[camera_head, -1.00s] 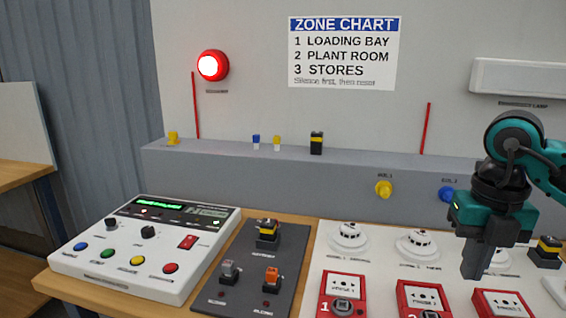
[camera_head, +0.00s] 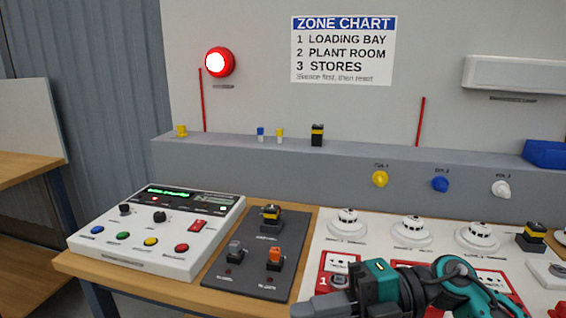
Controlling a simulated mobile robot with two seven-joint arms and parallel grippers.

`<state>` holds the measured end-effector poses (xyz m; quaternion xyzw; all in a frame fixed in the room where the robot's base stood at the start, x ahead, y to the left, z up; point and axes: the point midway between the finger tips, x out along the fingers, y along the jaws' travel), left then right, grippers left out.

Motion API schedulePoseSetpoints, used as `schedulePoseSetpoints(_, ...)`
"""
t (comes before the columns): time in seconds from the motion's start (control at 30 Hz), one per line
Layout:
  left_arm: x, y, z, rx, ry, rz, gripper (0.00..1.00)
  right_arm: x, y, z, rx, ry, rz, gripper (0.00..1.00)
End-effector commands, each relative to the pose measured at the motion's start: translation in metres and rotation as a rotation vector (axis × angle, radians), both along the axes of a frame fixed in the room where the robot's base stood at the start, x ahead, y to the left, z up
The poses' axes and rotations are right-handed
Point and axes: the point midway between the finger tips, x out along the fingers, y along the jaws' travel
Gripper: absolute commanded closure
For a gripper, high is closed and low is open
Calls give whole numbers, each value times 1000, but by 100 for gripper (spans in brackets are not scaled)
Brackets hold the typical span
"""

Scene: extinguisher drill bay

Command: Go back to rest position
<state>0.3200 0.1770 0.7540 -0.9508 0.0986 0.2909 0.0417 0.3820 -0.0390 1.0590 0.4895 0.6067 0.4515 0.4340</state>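My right gripper (camera_head: 312,306) is low at the bottom edge, its fingers pointing left, in front of the white board (camera_head: 325,232) with the red call points. It appears to hold nothing, but the gap between its fingers is not clear. The teal and black wrist covers part of the red call points (camera_head: 338,264). My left gripper is not in view.
A white control panel (camera_head: 150,262) and a dark plate with switches (camera_head: 232,284) stand on the wooden table left of my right gripper. Detectors (camera_head: 411,232) sit behind it. A grey ledge (camera_head: 330,162) runs along the back. A red lamp (camera_head: 219,62) glows.

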Motion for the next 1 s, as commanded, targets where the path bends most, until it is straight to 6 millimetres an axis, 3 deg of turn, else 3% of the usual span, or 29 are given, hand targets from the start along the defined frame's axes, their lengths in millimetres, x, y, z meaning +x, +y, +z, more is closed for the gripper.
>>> schedulePoseSetpoints(0.13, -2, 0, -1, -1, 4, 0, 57, 17, 5, 8, 353, 198, -244, 100)
schedulePoseSetpoints(0.27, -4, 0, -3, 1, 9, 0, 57, 44, -17, -12, 563, 403, -532, 100)
schedulePoseSetpoints(0.37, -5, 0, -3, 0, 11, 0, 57, 58, -44, -51, 659, 587, -784, 100)
schedulePoseSetpoints(0.47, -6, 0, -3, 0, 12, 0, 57, 58, -75, -109, 689, 793, -1044, 100)
schedulePoseSetpoints(0.6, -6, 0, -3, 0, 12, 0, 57, 26, -112, -200, 631, 1088, -1373, 100)
schedulePoseSetpoints(0.7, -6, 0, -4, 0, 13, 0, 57, -8, -126, -250, 558, 1260, -1529, 100)
schedulePoseSetpoints(0.83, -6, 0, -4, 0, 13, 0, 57, -46, -135, -290, 473, 1412, -1648, 100)
schedulePoseSetpoints(1.0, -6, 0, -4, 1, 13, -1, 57, -66, -139, -308, 424, 1488, -1700, 100)
